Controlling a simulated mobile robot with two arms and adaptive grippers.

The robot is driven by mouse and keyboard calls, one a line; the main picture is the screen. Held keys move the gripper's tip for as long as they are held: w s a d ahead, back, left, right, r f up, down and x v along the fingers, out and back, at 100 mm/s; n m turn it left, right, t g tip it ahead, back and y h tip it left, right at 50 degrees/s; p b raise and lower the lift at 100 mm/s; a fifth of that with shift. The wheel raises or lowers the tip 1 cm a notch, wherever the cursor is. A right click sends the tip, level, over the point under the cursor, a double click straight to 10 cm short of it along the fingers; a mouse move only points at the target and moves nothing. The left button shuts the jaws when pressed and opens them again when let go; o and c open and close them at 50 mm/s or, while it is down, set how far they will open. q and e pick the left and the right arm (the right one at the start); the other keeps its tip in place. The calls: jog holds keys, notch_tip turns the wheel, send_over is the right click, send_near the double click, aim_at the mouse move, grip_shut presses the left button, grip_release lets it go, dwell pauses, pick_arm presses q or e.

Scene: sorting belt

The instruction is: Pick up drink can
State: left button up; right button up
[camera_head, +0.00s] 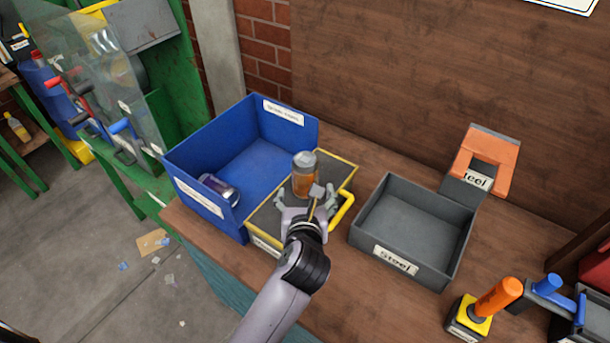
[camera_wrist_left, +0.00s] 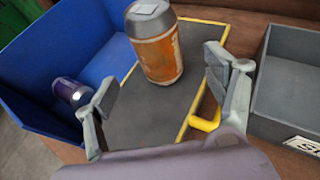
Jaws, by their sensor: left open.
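An orange drink can (camera_head: 305,173) with a silver top stands upright on a dark, yellow-edged platform (camera_head: 264,219). It also shows in the left wrist view (camera_wrist_left: 157,48). My left gripper (camera_head: 306,196) is open and empty, just on the near side of the can. No contact shows. A second can, dark purple with a silver end (camera_head: 219,190), lies in the blue bin (camera_head: 206,146). My right gripper is out of view.
The blue bin's wall rises close to the platform's left side. A yellow handle (camera_head: 343,212) sticks out at its right. A grey bin labelled Steel (camera_head: 411,263) stands further right. Bare wooden table (camera_head: 375,300) lies in front.

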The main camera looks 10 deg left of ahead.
aim_at(305, 183)
pick_arm(q)
jog(key=x, duration=0.4)
jog(key=shift+w+a, duration=0.1)
jog(key=shift+w, duration=0.05)
jog(key=p+x, duration=0.2)
jog(key=x, duration=0.2)
jog(key=shift+w+a, duration=0.15)
jog(key=shift+w, duration=0.1)
jog(key=shift+w+a+f, duration=0.1)
jog(key=shift+w+f, duration=0.15)
jog(key=shift+w, duration=0.05)
jog(key=shift+s, duration=0.1)
jog(key=shift+c, duration=0.4)
jog(key=c, duration=1)
jog(key=shift+r, duration=0.2)
